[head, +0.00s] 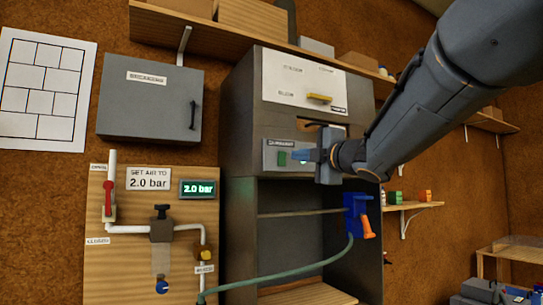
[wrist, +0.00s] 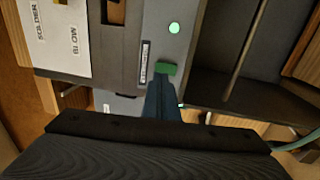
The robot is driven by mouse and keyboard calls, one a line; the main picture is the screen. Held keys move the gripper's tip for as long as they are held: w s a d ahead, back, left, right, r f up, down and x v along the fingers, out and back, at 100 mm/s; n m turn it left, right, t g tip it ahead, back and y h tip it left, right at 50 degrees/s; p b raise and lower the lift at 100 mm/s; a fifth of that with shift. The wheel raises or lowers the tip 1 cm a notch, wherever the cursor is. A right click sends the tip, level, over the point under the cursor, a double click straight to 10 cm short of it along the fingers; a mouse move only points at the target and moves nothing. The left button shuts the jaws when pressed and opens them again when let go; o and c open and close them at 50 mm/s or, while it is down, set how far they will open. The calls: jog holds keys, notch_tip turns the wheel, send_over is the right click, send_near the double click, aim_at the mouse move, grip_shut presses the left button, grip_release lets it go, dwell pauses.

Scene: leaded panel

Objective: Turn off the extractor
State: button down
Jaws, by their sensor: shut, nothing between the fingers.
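The extractor's grey switch panel (head: 271,157) is on the front of the grey cabinet, with a small dark label along its top edge. A green button (head: 282,159) sits on it, and the same green button (wrist: 166,68) shows just beyond my fingertips in the wrist view. A round green lamp (wrist: 174,28) glows beside it. My gripper (head: 297,157) is shut and empty, its blue fingers pointing left across the panel in the head view. The fingertips (wrist: 161,79) are very close to the button; I cannot tell whether they touch it. The fingers hide part of the panel.
A white labelled board (head: 302,80) with a yellow handle is above. A valve board (head: 130,270) stands left, under a grey wall box (head: 150,102).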

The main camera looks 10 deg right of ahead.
aim_at(283, 154)
jog(key=shift+p+x, duration=0.55)
jog(key=shift+x, duration=2.15)
jog(key=shift+r+p, duration=0.25)
jog(key=shift+p, duration=0.5)
jog(key=p, duration=0.2)
jog(key=shift+w+r+g+p, duration=0.1)
jog(key=shift+r+g+p, duration=0.15)
jog(key=shift+g+p, duration=0.15)
jog(key=shift+f, duration=0.15)
jog(key=r+b+v, duration=0.1)
jog(key=r+v, duration=0.1)
jog(key=v, duration=1.2)
jog(key=shift+r, duration=0.1)
